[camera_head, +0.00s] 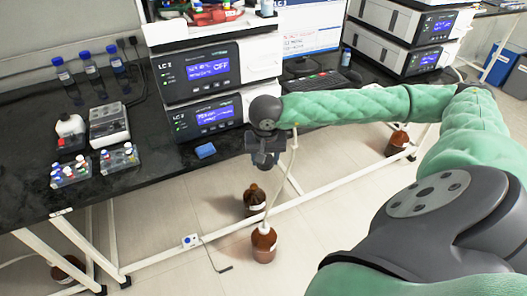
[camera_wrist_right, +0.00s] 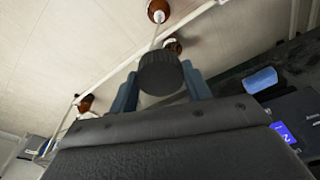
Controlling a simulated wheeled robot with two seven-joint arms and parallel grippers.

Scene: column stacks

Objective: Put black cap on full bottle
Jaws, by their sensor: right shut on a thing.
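My right gripper (camera_head: 265,160) hangs at the bench's front edge, above the brown bottles on the floor. In the right wrist view its two fingers (camera_wrist_right: 160,88) are shut on a black ribbed cap (camera_wrist_right: 160,70). One brown bottle (camera_head: 254,201) with a pale label stands on the floor below the gripper; it is partly hidden behind the cap in the wrist view (camera_wrist_right: 173,46). Another brown bottle (camera_head: 263,245), with a white top and a tube, stands closer to me. I cannot tell which bottle is full. My left gripper is not in view.
The black bench (camera_head: 150,165) holds instrument stacks (camera_head: 210,72), vial trays (camera_head: 119,158), blue-capped bottles (camera_head: 88,63) and a blue block (camera_head: 205,151). A white bench rail (camera_head: 165,258) and a tube run near the floor bottles. More brown bottles stand at left (camera_head: 68,268) and right (camera_head: 397,142).

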